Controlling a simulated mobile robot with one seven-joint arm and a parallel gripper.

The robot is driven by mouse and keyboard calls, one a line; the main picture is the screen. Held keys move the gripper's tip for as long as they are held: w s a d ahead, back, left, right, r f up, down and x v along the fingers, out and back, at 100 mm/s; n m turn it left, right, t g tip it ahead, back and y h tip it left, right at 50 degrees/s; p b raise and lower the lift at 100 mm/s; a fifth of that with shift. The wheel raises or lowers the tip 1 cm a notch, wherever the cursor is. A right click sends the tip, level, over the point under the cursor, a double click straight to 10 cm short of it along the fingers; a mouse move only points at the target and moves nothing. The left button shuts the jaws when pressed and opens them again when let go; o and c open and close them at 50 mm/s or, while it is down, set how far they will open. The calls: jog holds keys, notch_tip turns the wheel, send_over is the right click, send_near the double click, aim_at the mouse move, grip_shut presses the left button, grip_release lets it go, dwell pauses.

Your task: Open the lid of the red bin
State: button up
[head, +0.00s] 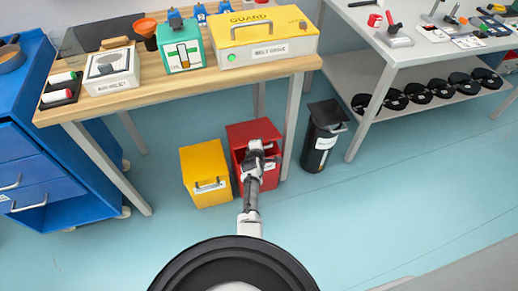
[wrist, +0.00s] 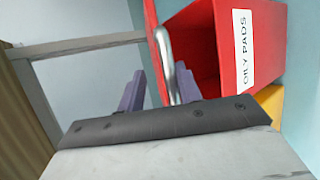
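The red bin (head: 246,132) stands on the floor under the wooden table, with my gripper (head: 257,150) at its front and hiding part of it. In the wrist view, the bin's front (wrist: 258,45) bears an "OILY PADS" label (wrist: 243,47). A dark red hollow shows between that front and a bright red edge, seemingly the lid (wrist: 150,12), so the lid looks partly raised. A metal handle (wrist: 164,50) on that edge reaches down between the two purple fingers of my gripper (wrist: 158,88). The fingers are apart; the handle is close to the right one, with a gap on the left.
A yellow bin (head: 204,170) stands just left of the red bin. A black bin (head: 322,138) stands to the right, past a table leg (head: 294,118). The floor in front is clear.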

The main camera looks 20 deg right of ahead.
jog(key=shift+s, duration=0.1)
dwell(0.3)
jog(key=p+v, duration=1.1)
jog(key=v, duration=0.4)
jog(key=shift+s, duration=0.35)
dwell(0.6)
dwell(0.7)
